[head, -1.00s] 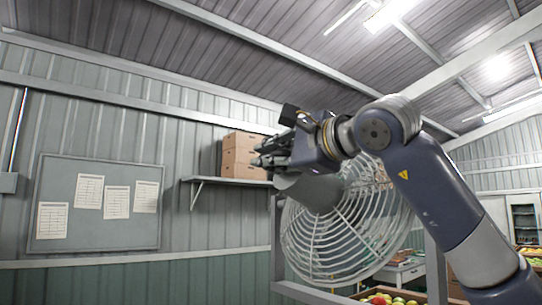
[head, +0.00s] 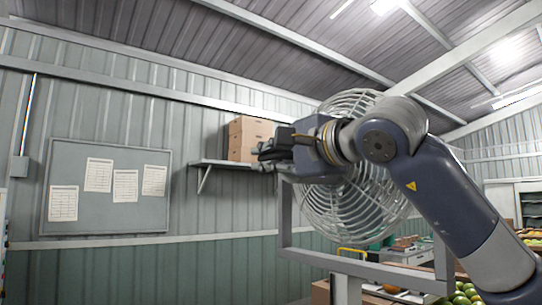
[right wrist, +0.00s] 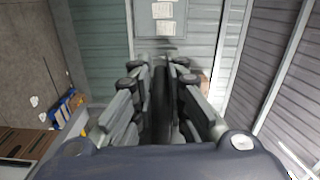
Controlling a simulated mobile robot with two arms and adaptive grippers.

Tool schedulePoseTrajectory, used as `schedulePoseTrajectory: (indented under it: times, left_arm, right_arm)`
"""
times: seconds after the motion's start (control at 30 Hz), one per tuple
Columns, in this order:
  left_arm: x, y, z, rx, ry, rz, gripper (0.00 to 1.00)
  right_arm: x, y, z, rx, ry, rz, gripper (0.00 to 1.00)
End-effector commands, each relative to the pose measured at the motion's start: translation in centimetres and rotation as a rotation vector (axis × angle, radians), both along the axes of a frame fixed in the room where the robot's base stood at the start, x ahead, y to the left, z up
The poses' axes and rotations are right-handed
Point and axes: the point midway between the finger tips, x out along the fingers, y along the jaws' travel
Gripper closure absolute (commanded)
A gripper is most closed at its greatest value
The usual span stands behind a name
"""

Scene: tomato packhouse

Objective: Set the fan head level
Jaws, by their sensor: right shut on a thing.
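The fan head (head: 355,222) is a round pale wire cage in the middle of the head view. It stands close to upright; a slight tilt is hard to judge because my right arm covers its middle. It sits in a grey U-shaped frame (head: 362,266) on a post. My right gripper (head: 268,155) is in front of the cage, pointing left. In the right wrist view its fingers (right wrist: 163,90) are closed around a dark bar (right wrist: 161,92), which appears to be part of the fan head. My left gripper is not in view.
A wall shelf (head: 232,164) with cardboard boxes (head: 249,139) is behind the gripper. A notice board (head: 106,190) hangs at left. Crates of tomatoes (head: 465,296) and a bench (head: 405,255) are low at right. Open space lies left of the fan.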

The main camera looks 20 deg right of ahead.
Motion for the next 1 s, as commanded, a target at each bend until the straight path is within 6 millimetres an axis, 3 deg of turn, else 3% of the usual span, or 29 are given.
schedulePoseTrajectory:
  times: [0.13,0.17,0.23,0.67,0.83,1.0]
  left_arm:
    - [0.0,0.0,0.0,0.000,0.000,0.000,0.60]
    - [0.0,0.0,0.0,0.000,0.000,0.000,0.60]
    - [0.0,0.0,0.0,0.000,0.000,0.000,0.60]
    - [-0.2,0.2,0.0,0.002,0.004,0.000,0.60]
    - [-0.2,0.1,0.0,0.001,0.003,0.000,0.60]
    - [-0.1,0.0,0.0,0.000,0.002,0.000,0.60]
  right_arm:
    - [0.2,0.2,-0.5,0.000,0.015,0.002,1.00]
    - [0.2,0.2,-0.5,0.000,0.015,0.002,0.83]
    - [0.2,0.2,-0.5,0.000,0.015,0.002,0.67]
    - [-0.2,0.0,-0.1,0.000,0.005,0.001,0.67]
    - [-2.1,-0.8,0.0,-0.002,0.001,-0.001,0.67]
    - [-5.6,-2.0,-0.1,-0.002,0.002,0.000,0.67]
